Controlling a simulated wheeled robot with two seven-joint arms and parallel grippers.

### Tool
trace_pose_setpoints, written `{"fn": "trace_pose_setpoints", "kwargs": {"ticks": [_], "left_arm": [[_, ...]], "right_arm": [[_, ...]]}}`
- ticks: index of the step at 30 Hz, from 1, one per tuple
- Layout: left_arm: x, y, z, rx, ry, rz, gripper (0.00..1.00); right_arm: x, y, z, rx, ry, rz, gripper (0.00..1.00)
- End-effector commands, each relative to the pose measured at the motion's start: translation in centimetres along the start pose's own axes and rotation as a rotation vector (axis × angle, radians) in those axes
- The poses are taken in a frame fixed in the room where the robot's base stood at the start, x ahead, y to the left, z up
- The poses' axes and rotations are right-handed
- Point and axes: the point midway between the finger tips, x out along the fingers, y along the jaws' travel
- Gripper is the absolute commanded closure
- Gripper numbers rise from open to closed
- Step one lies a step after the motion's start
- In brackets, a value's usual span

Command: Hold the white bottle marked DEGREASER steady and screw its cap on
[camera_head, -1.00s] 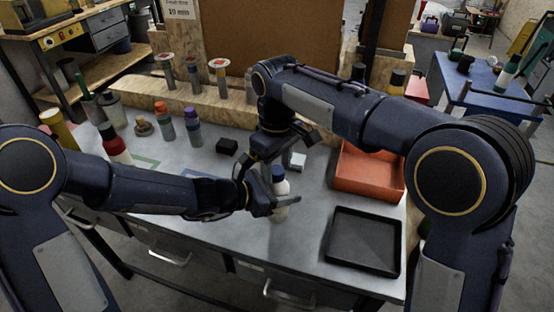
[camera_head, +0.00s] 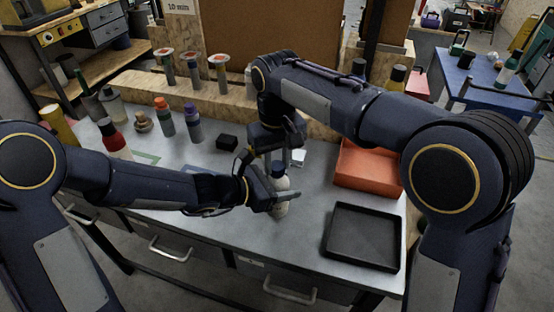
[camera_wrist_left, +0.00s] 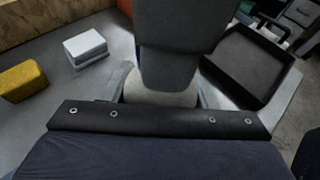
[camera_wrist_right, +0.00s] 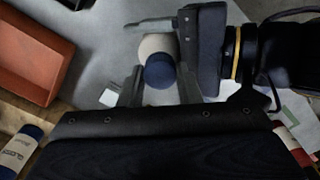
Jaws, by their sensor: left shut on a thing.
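The white bottle (camera_head: 280,207) stands upright near the front of the bench, its label not readable. My left gripper (camera_head: 276,201) is shut around its body; in the left wrist view the bottle (camera_wrist_left: 160,97) is between the fingers, with my right gripper covering much of it. A blue cap (camera_wrist_right: 160,70) sits at the bottle's top; how tightly it is seated cannot be told. My right gripper (camera_head: 284,158) points down over the cap. In the right wrist view its fingers (camera_wrist_right: 160,85) stand open on either side of the cap, with small gaps.
A black tray (camera_head: 362,264) and an orange bin (camera_head: 343,182) are at the right. A black block (camera_head: 227,142) and a white block (camera_head: 299,158) lie behind the bottle. Several other bottles, including a red one (camera_head: 113,137), stand at the left. Bench in front of the tray's left side is clear.

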Motion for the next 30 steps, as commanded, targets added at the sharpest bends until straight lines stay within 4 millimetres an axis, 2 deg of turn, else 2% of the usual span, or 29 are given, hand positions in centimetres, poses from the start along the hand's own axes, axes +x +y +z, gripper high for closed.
{"fn": "trace_pose_setpoints", "kwargs": {"ticks": [1, 5, 16, 20, 30], "left_arm": [[0.0, 0.0, 0.0, 0.000, 0.000, 0.000, 1.00], [0.0, 0.0, 0.0, 0.000, 0.000, 0.000, 1.00], [0.0, 0.0, 0.0, 0.000, 0.000, 0.000, 1.00], [0.0, 0.0, 0.0, 0.000, 0.000, 0.000, 1.00], [0.0, 0.0, 0.0, 0.000, 0.000, 0.000, 1.00]], "right_arm": [[0.0, 0.0, 0.0, 0.000, 0.000, 0.000, 0.63], [0.0, 0.0, 0.0, -0.001, 0.000, 0.000, 0.46], [-0.6, 0.0, -0.1, -0.003, 0.002, 0.000, 0.45], [-2.6, 0.0, -0.1, -0.003, 0.005, -0.001, 0.45], [-9.5, 0.0, -0.1, -0.002, 0.004, -0.001, 0.45]]}}
